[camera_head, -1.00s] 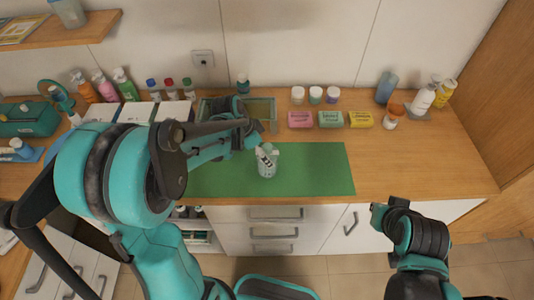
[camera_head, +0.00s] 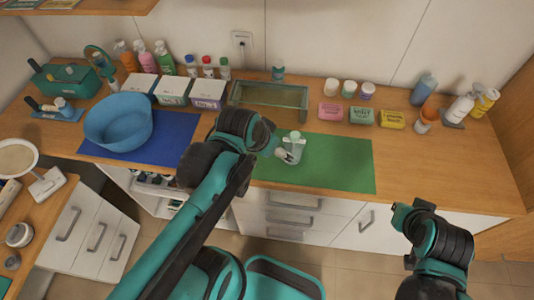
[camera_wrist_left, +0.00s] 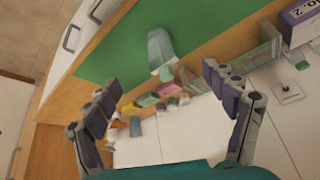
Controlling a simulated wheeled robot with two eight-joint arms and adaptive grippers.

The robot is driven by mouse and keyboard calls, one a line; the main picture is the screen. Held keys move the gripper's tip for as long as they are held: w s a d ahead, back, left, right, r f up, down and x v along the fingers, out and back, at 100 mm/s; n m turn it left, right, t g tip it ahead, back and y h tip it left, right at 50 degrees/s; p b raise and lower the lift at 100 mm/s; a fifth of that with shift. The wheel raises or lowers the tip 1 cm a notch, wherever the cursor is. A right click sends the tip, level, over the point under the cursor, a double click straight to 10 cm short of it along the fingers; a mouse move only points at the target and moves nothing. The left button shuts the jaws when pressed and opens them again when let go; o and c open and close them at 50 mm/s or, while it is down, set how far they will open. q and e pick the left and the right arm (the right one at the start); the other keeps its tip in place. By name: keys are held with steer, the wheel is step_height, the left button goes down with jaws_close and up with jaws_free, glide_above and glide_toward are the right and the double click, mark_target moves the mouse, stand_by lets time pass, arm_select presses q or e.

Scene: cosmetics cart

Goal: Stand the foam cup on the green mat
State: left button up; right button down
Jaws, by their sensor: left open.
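The foam cup (camera_head: 296,147), a pale, translucent teal vessel, stands upright on the green mat (camera_head: 340,168) near the mat's left part. The wrist view is upside down; there the cup (camera_wrist_left: 160,47) stands on the mat (camera_wrist_left: 120,55), its narrow pale top pointing down the picture. My left gripper (camera_head: 283,153) is just left of the cup in the head view. In the left wrist view its fingers (camera_wrist_left: 165,95) are wide apart, with nothing gripped and the cup beyond them. My right gripper (camera_head: 399,208) is at lower right, away from the cup; its jaw opening is unclear.
A glass tray (camera_head: 270,97) stands behind the mat. Soap boxes (camera_head: 361,117), jars and bottles stand at right. A blue bowl (camera_head: 117,121) is on a blue mat (camera_head: 175,150) at left. The green mat's right half is clear.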

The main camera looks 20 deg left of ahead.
arm_select(q)
steer(key=s+n, duration=0.1)
steer(key=s+t, duration=0.1)
steer(key=s+n, duration=0.1)
steer(key=shift+a+f+n+y, duration=0.1)
steer(key=shift+f+n+y, duration=0.2)
steer(key=shift+y, duration=0.1)
step_height(320, 180, down, 10)
steer(key=b, duration=0.9)
steer(key=shift+r+b, duration=0.2)
steer(key=shift+b, duration=0.15)
